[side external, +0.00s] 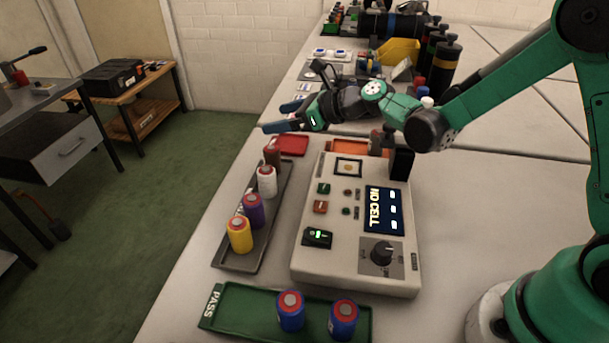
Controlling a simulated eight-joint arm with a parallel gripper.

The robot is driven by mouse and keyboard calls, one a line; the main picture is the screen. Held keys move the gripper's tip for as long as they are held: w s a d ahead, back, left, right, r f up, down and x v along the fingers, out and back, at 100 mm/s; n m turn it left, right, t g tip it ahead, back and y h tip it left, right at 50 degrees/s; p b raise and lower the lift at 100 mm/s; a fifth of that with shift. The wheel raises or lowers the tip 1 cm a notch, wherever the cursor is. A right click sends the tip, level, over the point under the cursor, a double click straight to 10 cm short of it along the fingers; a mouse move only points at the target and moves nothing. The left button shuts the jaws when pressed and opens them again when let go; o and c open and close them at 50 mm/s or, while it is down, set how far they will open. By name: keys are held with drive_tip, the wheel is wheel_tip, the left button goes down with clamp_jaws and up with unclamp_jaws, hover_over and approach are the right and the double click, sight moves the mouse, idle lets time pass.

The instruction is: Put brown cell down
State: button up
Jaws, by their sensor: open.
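The brown cell (272,155) stands upright at the far end of the dark tray (232,262), in a row with a white cell (267,183), a purple cell (253,211) and a yellow cell (240,236). My gripper (278,116) is above and beyond the brown cell, apart from it in the picture. Its two blue fingers are spread and point left, with nothing between them. The tester (310,255) right of the tray shows "NO CELL" on its screen (383,210).
A green PASS tray (220,313) in front holds two blue cells (291,309). A red tray (293,145) lies just beyond the dark tray, and an orange tray (345,147) lies behind the tester. Black cylinders (444,68) stand at the back right. The table right of the tester is clear.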

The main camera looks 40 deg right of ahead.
sight(264, 151)
wheel_tip(264, 151, down, 7)
drive_tip(key=shift+w+r, duration=0.1)
drive_tip(key=x, duration=0.5)
clamp_jaws()
idle(0.3)
